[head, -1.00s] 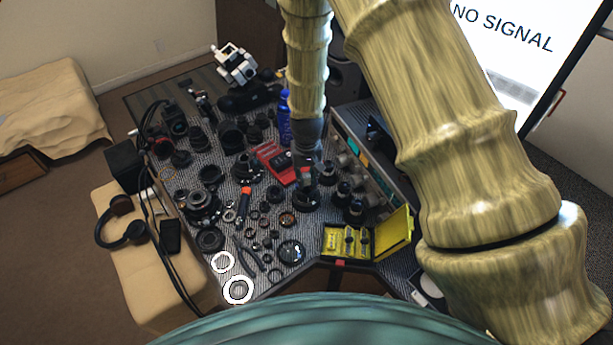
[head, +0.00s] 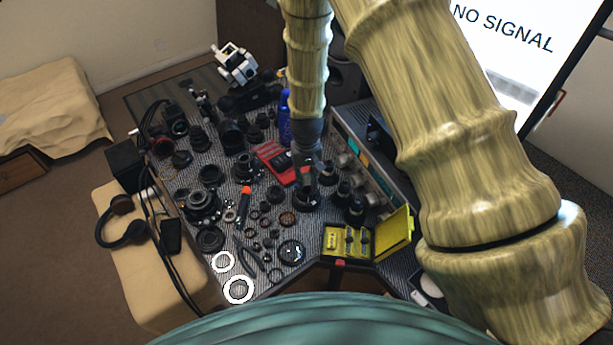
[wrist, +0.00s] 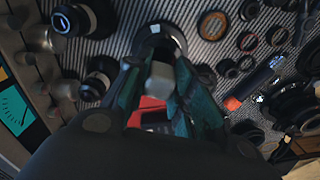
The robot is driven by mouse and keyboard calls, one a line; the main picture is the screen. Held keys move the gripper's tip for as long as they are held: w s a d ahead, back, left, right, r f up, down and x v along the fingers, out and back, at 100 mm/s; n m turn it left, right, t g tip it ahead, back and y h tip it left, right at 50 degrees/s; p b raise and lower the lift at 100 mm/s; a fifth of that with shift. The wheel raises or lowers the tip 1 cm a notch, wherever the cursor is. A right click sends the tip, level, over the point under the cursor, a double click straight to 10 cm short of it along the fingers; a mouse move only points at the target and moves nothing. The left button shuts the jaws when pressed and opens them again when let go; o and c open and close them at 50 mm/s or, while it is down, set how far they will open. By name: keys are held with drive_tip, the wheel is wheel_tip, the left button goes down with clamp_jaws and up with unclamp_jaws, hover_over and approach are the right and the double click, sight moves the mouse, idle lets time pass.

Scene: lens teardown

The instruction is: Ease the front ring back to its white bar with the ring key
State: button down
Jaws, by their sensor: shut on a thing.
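My gripper (wrist: 160,95) is shut on a tool with a pale grey, square-ended top (wrist: 160,76), which I take to be the ring key. The tool points down at a dark round lens (wrist: 154,29) with a light rim, beyond the fingertips. In the head view my gripper (head: 306,168) stands just above this dark lens (head: 307,200), near the bench's right side. A small pale mark shows at the lens's upper part in the wrist view; I cannot tell if it is the white bar. The tool's lower end and its contact with the front ring are hidden by the fingers.
Lens barrels (head: 354,210) stand close to the right, beside a grey instrument panel (head: 375,160). A red tray (head: 272,158) lies behind to the left. An open yellow case (head: 348,242) sits at the front. Loose rings and an orange-handled tool (head: 245,198) lie left.

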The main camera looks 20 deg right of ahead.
drive_tip(key=shift+f+b, duration=0.3)
drive_tip(key=shift+f, duration=0.35)
idle(0.9)
drive_tip(key=n, duration=0.6)
drive_tip(key=shift+r+p, duration=1.25)
drive_tip(key=shift+r, duration=0.3)
drive_tip(key=shift+r+p, duration=0.95)
drive_tip(key=shift+r, duration=0.55)
